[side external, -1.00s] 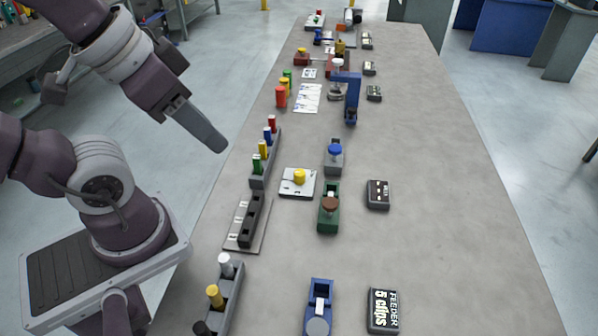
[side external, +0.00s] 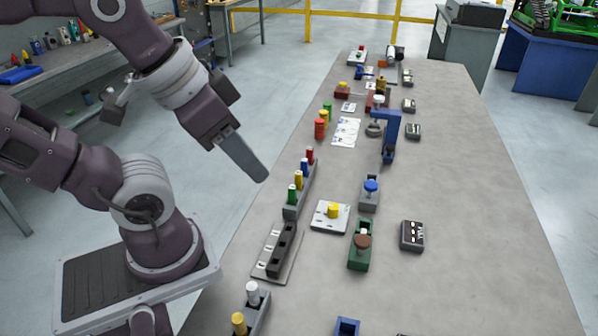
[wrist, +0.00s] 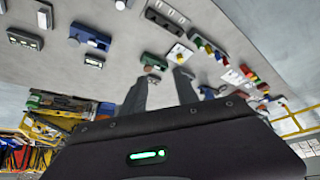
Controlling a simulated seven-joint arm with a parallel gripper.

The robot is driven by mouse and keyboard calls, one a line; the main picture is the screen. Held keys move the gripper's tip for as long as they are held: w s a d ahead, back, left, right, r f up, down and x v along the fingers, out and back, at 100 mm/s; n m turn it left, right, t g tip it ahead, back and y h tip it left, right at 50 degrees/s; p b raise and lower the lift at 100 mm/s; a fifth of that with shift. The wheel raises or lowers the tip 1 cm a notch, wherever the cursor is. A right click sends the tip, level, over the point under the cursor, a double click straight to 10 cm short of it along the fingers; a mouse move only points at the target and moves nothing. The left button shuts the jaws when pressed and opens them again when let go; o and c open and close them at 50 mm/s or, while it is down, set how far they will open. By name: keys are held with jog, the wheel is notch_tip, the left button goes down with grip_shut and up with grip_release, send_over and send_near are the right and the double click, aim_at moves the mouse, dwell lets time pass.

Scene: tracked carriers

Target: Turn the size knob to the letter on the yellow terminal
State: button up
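A yellow round knob (side external: 333,210) sits on a white square plate (side external: 322,225) in the middle of the table; the plate also shows in the wrist view (wrist: 187,57). Its markings are too small to read. My gripper (side external: 263,178) hangs in the air to the upper left of this knob, pointing down and right. In the wrist view its two fingers (wrist: 166,76) are apart with nothing between them. A dark box with pale lettering (side external: 412,236) lies right of the plate; its letters are unreadable. I cannot tell which box is the yellow terminal.
A green block with a brown knob (side external: 359,258), a grey block with a blue button (side external: 369,192) and a rack of coloured pegs (side external: 299,188) surround the plate. A blue stand (side external: 389,130) rises behind. The table's right side is mostly clear.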

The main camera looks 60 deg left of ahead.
jog(key=shift+o, duration=1.2)
jog(key=shift+w, duration=0.1)
jog(key=m+g+y, duration=0.4)
jog(key=m+g, duration=0.4)
jog(key=m, duration=0.3)
send_over(334, 206)
jog(key=w+d, duration=0.2)
jog(key=d, duration=0.1)
notch_tip(334, 206, down, 18)
jog(key=x, duration=0.7)
jog(key=shift+s+r, duration=0.1)
jog(key=shift+s, duration=0.05)
jog(key=shift+a+f, duration=0.1)
jog(key=shift+f, duration=0.2)
jog(key=shift+c, duration=0.5)
